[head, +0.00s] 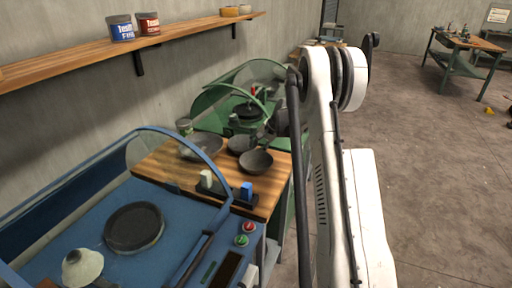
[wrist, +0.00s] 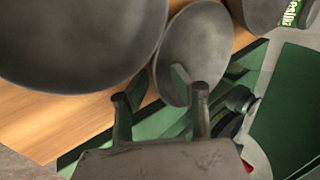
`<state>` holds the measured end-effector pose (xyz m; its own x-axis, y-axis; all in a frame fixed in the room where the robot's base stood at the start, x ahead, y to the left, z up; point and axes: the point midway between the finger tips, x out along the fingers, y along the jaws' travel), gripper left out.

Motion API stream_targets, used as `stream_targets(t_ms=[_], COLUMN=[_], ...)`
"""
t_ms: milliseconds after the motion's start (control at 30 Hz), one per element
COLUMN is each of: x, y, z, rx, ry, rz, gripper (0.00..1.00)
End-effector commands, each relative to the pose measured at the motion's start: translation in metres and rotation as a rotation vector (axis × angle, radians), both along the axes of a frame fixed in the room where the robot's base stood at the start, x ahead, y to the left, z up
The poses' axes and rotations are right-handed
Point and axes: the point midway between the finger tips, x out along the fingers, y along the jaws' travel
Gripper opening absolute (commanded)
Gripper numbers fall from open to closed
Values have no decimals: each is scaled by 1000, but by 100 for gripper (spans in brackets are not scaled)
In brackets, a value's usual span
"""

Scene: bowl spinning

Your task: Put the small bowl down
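The small grey bowl (wrist: 188,45) shows in the wrist view, just beyond my gripper (wrist: 163,98), with its hollow side partly facing the camera. My two fingers stand apart with a gap between them, so the gripper is open. The right finger overlaps the bowl's near edge; whether it touches cannot be told. In the head view, the small bowl appears to be the one near the wooden top's far edge (head: 239,145). I cannot clearly pick out my gripper there.
A larger bowl (wrist: 75,40) and a labelled can (wrist: 261,12) are close by. Another bowl (head: 256,162) sits on the wooden top (head: 158,166). A green machine (head: 214,107) stands behind, a blue one (head: 180,244) in front. The wooden top's front left is clear.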

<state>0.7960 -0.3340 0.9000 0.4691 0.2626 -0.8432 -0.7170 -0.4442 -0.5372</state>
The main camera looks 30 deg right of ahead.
Motion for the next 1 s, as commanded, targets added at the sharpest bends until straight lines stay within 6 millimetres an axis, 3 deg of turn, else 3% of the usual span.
stream_targets(t_ms=[500, 767, 867, 1000], x=[-44, -55, -58, -66], y=[-24, -30, -23, 9], z=[77, 99, 108, 133], rx=[1, 0, -10, -52], ry=[1, 0, -1, -5], rz=[-2, 1, 11, 51], gripper=[24, 24, 24, 24])
